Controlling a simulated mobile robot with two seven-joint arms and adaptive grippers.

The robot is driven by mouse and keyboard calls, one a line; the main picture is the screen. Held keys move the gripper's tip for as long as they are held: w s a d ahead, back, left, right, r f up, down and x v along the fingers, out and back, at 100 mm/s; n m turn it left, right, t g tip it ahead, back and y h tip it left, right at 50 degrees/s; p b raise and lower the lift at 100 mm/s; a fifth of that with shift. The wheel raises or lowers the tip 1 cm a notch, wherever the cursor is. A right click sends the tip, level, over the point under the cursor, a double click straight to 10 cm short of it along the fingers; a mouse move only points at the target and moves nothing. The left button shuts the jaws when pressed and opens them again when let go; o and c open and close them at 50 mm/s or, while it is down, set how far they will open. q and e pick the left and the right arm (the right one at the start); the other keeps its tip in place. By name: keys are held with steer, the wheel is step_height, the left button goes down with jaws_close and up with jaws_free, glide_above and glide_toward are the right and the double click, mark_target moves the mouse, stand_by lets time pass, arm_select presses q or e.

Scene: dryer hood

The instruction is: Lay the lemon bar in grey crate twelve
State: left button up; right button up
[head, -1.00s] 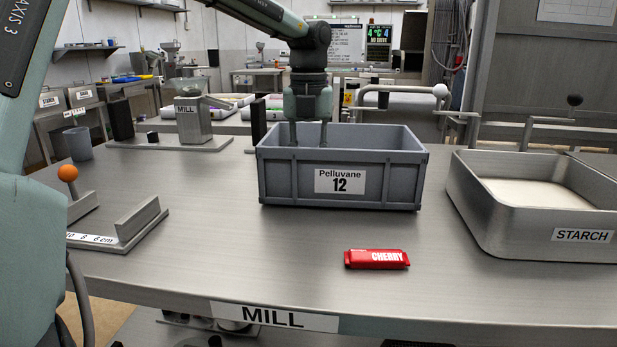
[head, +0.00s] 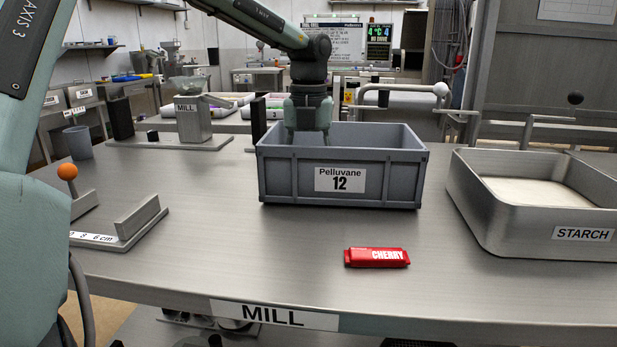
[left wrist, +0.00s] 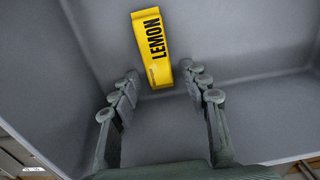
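Grey crate twelve (head: 394,184) stands on the steel table, labelled "Pelluvane 12". My left gripper (head: 309,143) reaches down into it from above; its fingertips are hidden behind the front wall. In the left wrist view the yellow lemon bar (left wrist: 152,48) is inside the grey crate, against its grey inner surface (left wrist: 235,50). The left gripper (left wrist: 159,72) is open, with fingertips on either side of the bar's near end and a gap on both sides. The crate wall hides the bar in the head view. My right gripper is not in view.
A red cherry bar (head: 376,257) lies on the table in front of the crate. A steel starch tray (head: 480,215) stands to the right. A gauge block with an orange-knobbed lever (head: 68,173) is at left. The table's front middle is mostly clear.

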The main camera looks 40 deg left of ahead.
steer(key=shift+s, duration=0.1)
arm_select(q)
steer(key=shift+r, duration=0.3)
step_height(320, 180, up, 12)
steer(key=shift+f, duration=0.15)
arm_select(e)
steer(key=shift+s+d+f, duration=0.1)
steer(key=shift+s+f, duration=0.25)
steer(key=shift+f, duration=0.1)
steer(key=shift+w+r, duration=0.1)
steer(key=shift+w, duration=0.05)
